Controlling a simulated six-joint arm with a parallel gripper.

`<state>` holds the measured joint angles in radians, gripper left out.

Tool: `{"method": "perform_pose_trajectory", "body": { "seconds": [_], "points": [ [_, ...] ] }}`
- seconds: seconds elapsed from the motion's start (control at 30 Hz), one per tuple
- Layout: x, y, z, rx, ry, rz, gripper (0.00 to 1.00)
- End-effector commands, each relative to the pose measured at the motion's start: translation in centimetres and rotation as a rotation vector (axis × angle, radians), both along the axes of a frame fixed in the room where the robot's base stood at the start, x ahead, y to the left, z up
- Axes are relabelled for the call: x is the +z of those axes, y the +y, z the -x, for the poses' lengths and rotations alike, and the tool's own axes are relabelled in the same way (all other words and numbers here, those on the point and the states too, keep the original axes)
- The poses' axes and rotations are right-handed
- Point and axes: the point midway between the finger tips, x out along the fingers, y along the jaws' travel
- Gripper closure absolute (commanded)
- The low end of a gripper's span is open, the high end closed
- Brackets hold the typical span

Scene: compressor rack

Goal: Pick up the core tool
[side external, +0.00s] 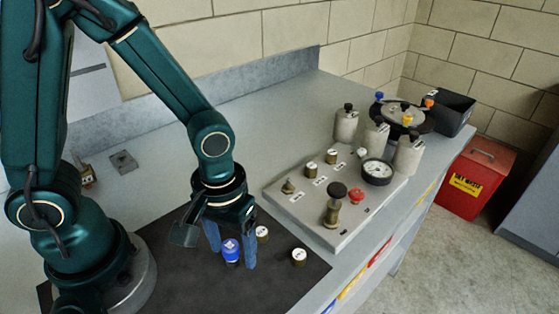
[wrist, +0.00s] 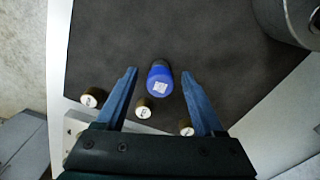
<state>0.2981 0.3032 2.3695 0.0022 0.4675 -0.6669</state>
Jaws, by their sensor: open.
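A short cylinder with a bright blue cap and a white label, apparently the core tool (side external: 231,248), stands on the black mat (side external: 285,285). The label is too small to read. It also shows in the wrist view (wrist: 160,82), between the fingertips. My gripper (side external: 232,258) points down over it with its blue fingers open, one on each side. In the wrist view my gripper (wrist: 159,73) has a visible gap between each finger and the blue cap, and nothing is held.
Brass-coloured caps with white tops stand close by on the mat, one just behind (side external: 262,233) and one to the right (side external: 299,256). A grey panel (side external: 280,200) with fittings, a gauge (side external: 377,171) and canisters lies further right. A red bin (side external: 475,178) stands beyond the bench.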

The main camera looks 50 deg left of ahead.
Motion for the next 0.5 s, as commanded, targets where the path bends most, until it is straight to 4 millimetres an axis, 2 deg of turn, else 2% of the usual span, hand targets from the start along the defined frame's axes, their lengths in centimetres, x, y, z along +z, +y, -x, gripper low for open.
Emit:
{"method": "perform_pose_trajectory", "body": {
  "seconds": [0.07, 0.17, 0.2, 0.27, 0.5],
  "points": [
    [0.01, 0.00, 0.00, 0.000, 0.000, 0.000, 0.30],
    [0.02, 0.00, 0.00, 0.000, 0.000, 0.000, 0.64],
    [0.03, 0.00, 0.00, 0.000, 0.000, 0.000, 0.80],
    [0.03, 0.00, 0.00, 0.000, 0.000, 0.000, 1.00],
    [0.04, 0.00, 0.00, 0.000, 0.000, 0.000, 1.00]
  ]
}}
